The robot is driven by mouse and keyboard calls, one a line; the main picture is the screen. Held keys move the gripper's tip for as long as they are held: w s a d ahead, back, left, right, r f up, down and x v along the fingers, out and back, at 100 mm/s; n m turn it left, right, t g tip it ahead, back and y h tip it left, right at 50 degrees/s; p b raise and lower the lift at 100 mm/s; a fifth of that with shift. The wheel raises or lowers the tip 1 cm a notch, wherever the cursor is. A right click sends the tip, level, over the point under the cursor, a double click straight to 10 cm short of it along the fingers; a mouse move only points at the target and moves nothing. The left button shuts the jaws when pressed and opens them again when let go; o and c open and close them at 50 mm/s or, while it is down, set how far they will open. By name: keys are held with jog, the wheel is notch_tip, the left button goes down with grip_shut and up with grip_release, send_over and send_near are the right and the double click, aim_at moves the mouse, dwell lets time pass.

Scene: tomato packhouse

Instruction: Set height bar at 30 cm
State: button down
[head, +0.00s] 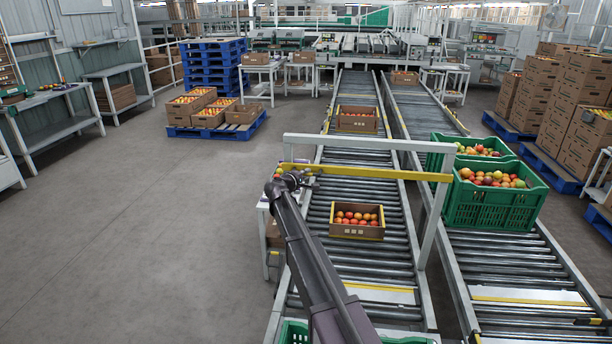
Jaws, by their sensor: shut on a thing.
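The height bar (385,173) is a yellow bar that spans the left roller conveyor crosswise. It sits between the posts of a white gate frame (350,143), below the frame's top beam. My gripper (309,178) is at the bar's left part, beside the left post, and is shut on the bar. The fingertips are small and dark here, so the exact grip is hard to see. No scale marks can be read on the posts, so the bar's height in centimetres cannot be told.
A carton of tomatoes (357,221) stands on the left conveyor (345,260) just in front of the gate. Another carton (357,120) stands behind it. Green crates (492,208) of tomatoes stand on the right conveyor. The floor (150,230) at left is clear.

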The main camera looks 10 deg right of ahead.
notch_tip(320, 180, down, 19)
jog(key=b, duration=1.8)
jog(key=shift+f+b, duration=0.15)
jog(key=shift+b, duration=0.25)
jog(key=c, duration=0.7)
grip_release()
